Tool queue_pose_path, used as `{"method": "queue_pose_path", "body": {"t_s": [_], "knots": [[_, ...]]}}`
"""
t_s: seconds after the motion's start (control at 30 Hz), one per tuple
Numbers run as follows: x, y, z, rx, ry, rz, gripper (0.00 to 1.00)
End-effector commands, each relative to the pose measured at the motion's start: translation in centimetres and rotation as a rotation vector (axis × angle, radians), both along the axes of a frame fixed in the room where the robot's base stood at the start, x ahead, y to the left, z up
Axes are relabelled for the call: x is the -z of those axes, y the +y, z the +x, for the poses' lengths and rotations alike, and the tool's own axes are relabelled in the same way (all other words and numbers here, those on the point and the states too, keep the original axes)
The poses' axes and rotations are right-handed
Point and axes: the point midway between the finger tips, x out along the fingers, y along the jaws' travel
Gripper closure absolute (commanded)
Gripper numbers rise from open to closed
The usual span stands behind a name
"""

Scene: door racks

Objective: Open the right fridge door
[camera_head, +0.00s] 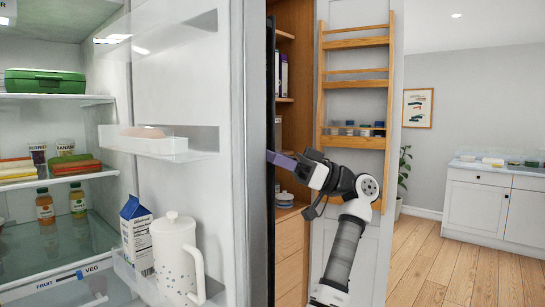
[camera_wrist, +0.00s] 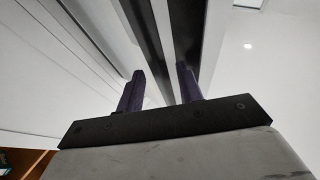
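The right fridge door (camera_head: 190,80) stands swung wide open in the head view, its white inner side and shelves facing the fridge interior. A dark vertical strip (camera_head: 270,90) runs along the door's far side, perhaps its handle; I cannot tell for sure. My gripper (camera_head: 272,158) is just right of the door, its purple fingertips at this strip and partly hidden behind it. In the wrist view my gripper (camera_wrist: 160,85) has its two purple fingers apart, with dark long bars beyond them. I cannot tell whether a finger touches the door.
Door shelves hold a white jug (camera_head: 177,255) and a milk carton (camera_head: 137,235). The fridge interior (camera_head: 60,220) at left holds food. A wooden cabinet (camera_head: 292,235) and its rack door (camera_head: 356,85) stand behind my arm. Wooden floor (camera_head: 450,270) is clear at right.

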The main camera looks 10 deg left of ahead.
Motion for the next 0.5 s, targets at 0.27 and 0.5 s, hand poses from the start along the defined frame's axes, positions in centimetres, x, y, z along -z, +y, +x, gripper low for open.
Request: {"method": "queue_pose_path", "body": {"t_s": [0.27, 0.5], "knots": [[0.6, -1.0, 0.3, 0.002, 0.001, 0.000, 0.64], [2.6, -5.6, 1.2, 0.003, 0.003, 0.000, 0.64]]}}
